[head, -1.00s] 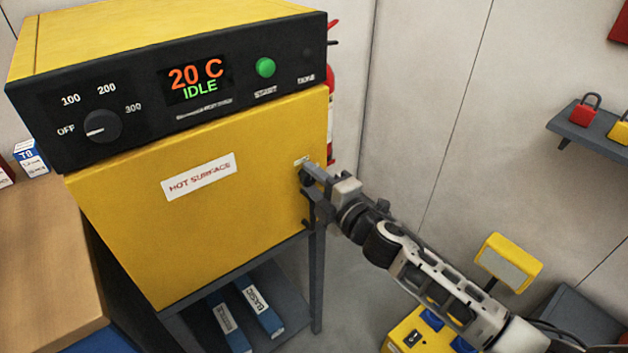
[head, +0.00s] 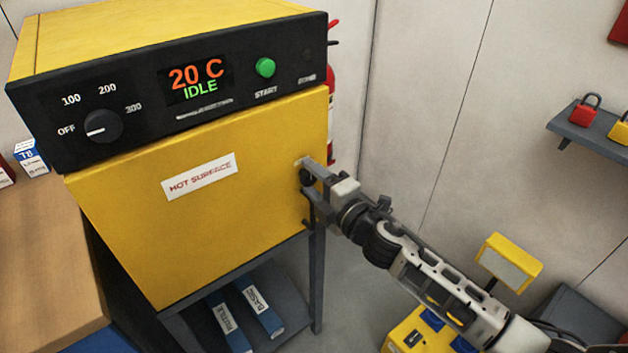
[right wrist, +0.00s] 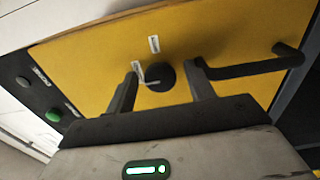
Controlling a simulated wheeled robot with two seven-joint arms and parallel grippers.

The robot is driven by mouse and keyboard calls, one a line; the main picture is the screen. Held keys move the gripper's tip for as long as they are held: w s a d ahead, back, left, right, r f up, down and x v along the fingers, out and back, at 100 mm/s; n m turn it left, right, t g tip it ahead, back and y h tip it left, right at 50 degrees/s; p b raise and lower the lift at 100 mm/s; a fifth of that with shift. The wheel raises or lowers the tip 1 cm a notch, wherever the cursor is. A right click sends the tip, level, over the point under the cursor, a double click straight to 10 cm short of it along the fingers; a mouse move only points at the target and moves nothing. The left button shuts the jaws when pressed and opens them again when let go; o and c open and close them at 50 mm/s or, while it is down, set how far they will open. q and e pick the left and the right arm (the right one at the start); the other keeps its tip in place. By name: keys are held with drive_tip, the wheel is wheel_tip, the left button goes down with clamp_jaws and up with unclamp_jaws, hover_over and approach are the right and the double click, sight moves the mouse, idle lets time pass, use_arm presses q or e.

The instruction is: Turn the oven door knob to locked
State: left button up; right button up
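The yellow oven door (head: 220,235) is shut and carries a HOT SURFACE label. Its round black door knob (right wrist: 160,75) shows in the right wrist view, with a pale pointer line towards the left of that picture, near one of two small white labels whose text I cannot read. In the head view the knob (head: 306,176) is partly hidden by my gripper. My right gripper (right wrist: 163,78) is open, one finger on each side of the knob, with a visible gap on both sides. My left gripper is not in view.
A black bar handle (right wrist: 250,68) stands out from the door beside the right finger. The control panel (head: 130,125) above has a dial at OFF, a green START button (head: 265,67) and a display reading 20 C IDLE. A wooden bench (head: 45,240) stands left.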

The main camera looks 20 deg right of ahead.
drive_tip(key=shift+s, duration=0.1)
drive_tip(key=b+v, duration=0.2)
drive_tip(key=v, duration=1.4)
drive_tip(key=shift+b, duration=0.35)
drive_tip(key=s+a+f+m+g+h, duration=0.1)
drive_tip(key=s+a+f+m+g, duration=0.2)
drive_tip(key=f+m, duration=0.5)
drive_tip(key=s+a+f+m+g+h, duration=0.2)
drive_tip(key=s+f+m, duration=0.4)
drive_tip(key=f+m, duration=0.3)
drive_tip(key=a+m+g, duration=0.1)
drive_tip(key=a+m, duration=0.1)
drive_tip(key=shift+s+m, duration=0.3)
